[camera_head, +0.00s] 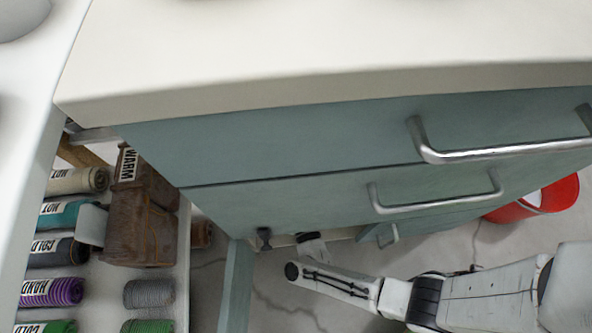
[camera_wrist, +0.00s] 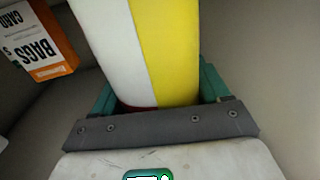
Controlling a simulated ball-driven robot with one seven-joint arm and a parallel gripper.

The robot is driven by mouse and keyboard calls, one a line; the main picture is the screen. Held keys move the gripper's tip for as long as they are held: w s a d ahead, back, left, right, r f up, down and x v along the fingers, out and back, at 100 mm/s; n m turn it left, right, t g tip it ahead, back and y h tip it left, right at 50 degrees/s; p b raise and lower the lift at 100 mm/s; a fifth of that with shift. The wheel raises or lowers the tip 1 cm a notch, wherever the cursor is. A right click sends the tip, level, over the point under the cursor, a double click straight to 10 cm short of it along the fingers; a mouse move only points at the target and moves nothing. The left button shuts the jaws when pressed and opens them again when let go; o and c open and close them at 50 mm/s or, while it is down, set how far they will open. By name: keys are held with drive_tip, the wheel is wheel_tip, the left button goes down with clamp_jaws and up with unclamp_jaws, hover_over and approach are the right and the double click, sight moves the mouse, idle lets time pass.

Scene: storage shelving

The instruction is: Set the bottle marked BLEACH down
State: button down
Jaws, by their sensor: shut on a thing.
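My gripper (camera_wrist: 158,92) has its teal fingers on either side of a white and yellow bottle (camera_wrist: 172,45) in the wrist view. It is shut on this bottle, with the bottle's top and base out of the picture. No BLEACH mark shows on the visible part. In the head view my arm reaches in low beside the cabinet's drawers, and the bottle and the fingers cannot be made out there.
An orange and white box marked BAGS (camera_wrist: 40,45) stands left of the bottle. Pale walls lie close on both sides. A blue-grey drawer cabinet (camera_head: 270,140) has metal handles. Rolled goods lie on the left shelf (camera_head: 183,270); a red bucket (camera_head: 545,200) stands right.

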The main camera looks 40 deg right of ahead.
drive_tip(key=shift+f, duration=0.15)
unclamp_jaws()
drive_tip(key=p+v, duration=0.1)
drive_tip(key=v, duration=1.1)
